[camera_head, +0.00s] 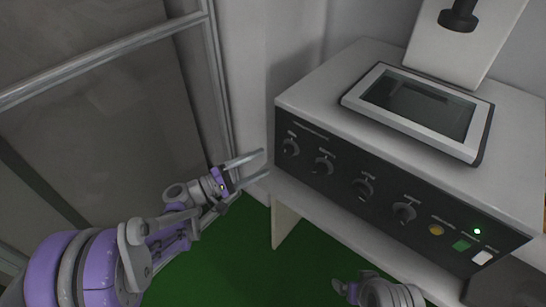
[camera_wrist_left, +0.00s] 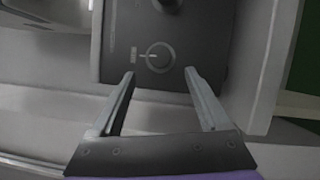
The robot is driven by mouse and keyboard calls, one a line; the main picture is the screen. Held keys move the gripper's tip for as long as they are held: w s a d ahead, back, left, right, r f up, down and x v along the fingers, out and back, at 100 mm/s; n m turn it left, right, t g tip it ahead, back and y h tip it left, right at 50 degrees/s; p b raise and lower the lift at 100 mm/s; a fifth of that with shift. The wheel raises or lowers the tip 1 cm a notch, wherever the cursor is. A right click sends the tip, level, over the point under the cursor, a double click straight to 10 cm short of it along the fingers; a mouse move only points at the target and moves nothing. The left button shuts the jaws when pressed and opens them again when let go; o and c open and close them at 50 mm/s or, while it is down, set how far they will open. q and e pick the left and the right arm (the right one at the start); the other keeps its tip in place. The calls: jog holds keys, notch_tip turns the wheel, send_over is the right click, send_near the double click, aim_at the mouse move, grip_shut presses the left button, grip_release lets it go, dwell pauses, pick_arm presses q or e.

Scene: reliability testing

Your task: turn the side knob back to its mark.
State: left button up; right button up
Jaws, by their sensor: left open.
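The machine's black front panel (camera_head: 330,187) carries a row of several dark knobs. The leftmost knob (camera_head: 290,148) is nearest my left gripper (camera_head: 265,162), which is open and empty just left of the panel's end. In the left wrist view, a round knob (camera_wrist_left: 158,57) with a light line on it and a small label at its left sits beyond and between the open left fingertips (camera_wrist_left: 160,74). The fingers look apart from it. I cannot tell which knob is the side knob. My right gripper (camera_head: 345,289) shows only partly at the bottom edge; its jaws are unclear.
A framed dark screen (camera_head: 418,105) lies on the machine's top. A yellow button (camera_head: 436,230), a green button (camera_head: 461,245), a white button (camera_head: 481,258) and a lit green lamp (camera_head: 477,231) are at the panel's right. A metal-framed door (camera_head: 100,120) stands at left, green floor (camera_head: 225,245) below.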

pick_arm(q)
jog(key=shift+v, duration=1.55)
dwell(1.4)
